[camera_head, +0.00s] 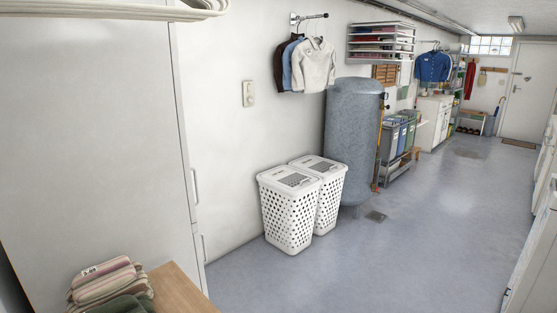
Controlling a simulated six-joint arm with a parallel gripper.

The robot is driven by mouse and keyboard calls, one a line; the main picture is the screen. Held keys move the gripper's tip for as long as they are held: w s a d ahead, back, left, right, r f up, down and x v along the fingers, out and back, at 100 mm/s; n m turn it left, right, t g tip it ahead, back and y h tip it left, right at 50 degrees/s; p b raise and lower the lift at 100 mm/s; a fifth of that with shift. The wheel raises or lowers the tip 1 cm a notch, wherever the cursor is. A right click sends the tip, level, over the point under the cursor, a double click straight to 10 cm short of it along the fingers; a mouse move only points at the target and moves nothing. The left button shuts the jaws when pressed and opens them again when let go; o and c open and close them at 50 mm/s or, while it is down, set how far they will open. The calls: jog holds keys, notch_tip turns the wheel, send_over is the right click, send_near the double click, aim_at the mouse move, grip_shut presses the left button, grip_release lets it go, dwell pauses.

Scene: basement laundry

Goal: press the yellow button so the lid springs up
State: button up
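I see no yellow button in this view. Two white perforated laundry hampers stand side by side on the floor near the left wall, a front one (288,218) and a back one (328,200). Both have lids that look closed, and no yellow button shows on them. A pale switch plate (248,93) is on the wall above and left of the hampers. My gripper is not in view.
A tall white cabinet (90,130) fills the left. Folded striped towels (105,280) lie beside a wooden surface (180,290) at the lower left. A grey tank (352,130) stands behind the hampers. The blue-grey floor (430,230) is mostly clear towards the far door (527,105).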

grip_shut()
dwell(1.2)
